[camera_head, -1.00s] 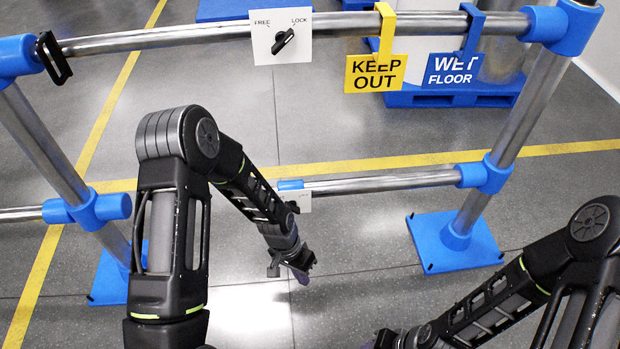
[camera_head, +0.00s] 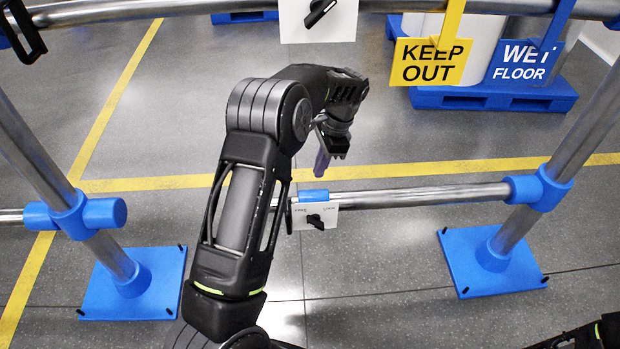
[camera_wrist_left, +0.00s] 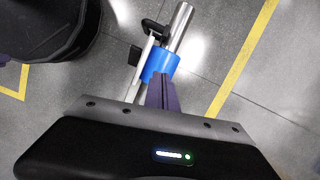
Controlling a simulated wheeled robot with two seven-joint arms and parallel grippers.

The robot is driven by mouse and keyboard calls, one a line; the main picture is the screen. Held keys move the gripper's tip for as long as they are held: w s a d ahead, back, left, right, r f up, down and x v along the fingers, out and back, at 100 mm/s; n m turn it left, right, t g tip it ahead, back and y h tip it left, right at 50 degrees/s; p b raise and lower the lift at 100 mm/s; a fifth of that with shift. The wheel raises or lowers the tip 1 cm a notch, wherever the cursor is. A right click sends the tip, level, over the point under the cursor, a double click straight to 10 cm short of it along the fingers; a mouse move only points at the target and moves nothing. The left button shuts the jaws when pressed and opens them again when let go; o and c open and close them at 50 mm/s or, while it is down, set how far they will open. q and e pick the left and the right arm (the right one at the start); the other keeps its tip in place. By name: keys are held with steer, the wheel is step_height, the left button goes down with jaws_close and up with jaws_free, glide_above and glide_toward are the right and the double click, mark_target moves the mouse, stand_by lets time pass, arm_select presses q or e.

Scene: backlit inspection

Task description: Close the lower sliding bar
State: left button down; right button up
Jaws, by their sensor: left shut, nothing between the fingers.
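The lower sliding bar (camera_head: 276,204) is metal and mostly hidden behind my left arm. A blue collar (camera_head: 313,196) and a white FREE/LOCK plate with a black knob (camera_head: 317,220) are beside it. Bare floor shows between my arm and the blue left socket (camera_head: 105,212). My left gripper (camera_head: 322,163) has purple fingers, shut and empty, just above the collar in the head view. In the left wrist view the fingers (camera_wrist_left: 162,92) point at the collar (camera_wrist_left: 160,65), with the metal bar and a black handle (camera_wrist_left: 155,27) beyond; contact is unclear. My right gripper is out of view.
The lower rail (camera_head: 420,196) runs right to a blue joint (camera_head: 538,189). An upper rail (camera_head: 110,10) carries another lock plate (camera_head: 317,18), a KEEP OUT sign (camera_head: 430,62) and a WET FLOOR sign (camera_head: 525,62). Blue feet (camera_head: 490,265) support the posts.

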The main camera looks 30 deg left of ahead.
arm_select(q)
steer(key=b, duration=0.1)
glide_above(293, 205)
steer(key=w+d, duration=0.4)
steer(key=x, duration=0.2)
steer(key=w+x, duration=0.1)
steer(key=x, duration=0.2)
steer(key=d+x, duration=0.1)
steer(key=x, duration=0.2)
steer(key=shift+w+f, duration=0.15)
steer(key=shift+f, duration=0.3)
steer(key=shift+s+a, duration=1.1)
steer(key=shift+s, duration=0.1)
steer(key=shift+s+a+r, duration=0.1)
steer(key=shift+s+a, duration=0.2)
steer(key=shift+s, duration=0.05)
steer(key=shift+s+a, duration=0.35)
steer(key=shift+a, duration=0.15)
steer(key=s+a, duration=1.3)
steer(key=a, duration=0.4)
steer(key=s+a, duration=1.3)
steer(key=a, duration=0.4)
steer(key=shift+s+a+p, duration=0.25)
steer(key=shift+a+p, duration=0.1)
steer(key=shift+a, duration=0.05)
steer(key=shift+r, duration=0.1)
